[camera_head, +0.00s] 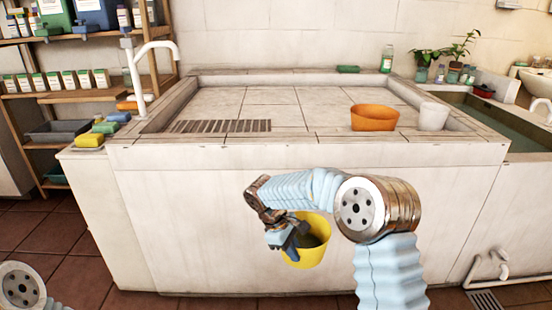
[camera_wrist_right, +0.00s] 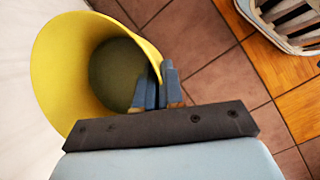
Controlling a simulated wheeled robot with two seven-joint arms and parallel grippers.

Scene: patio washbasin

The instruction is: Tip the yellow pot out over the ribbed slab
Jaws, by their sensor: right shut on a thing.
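The yellow pot (camera_head: 316,250) hangs in front of the basin's front wall, below the rim, its mouth facing up and tilted. My right gripper (camera_head: 290,238) is shut on the pot's rim. In the right wrist view, the pot (camera_wrist_right: 50,70) fills the left side, and the blue fingertips of my right gripper (camera_wrist_right: 158,88) pinch its wall. A dark, greenish-grey round area shows inside; I cannot tell whether it is contents or the bottom. The ribbed slab (camera_head: 220,126) lies at the front left of the basin, above and left of the pot. My left gripper is out of view.
An orange bowl (camera_head: 375,118) and a white cup (camera_head: 433,117) stand at the basin's front right. A white tap (camera_head: 140,80) rises at the left corner, near coloured sponges (camera_head: 90,141). The raised basin rim (camera_head: 320,139) lies between pot and slab. The basin's middle is clear.

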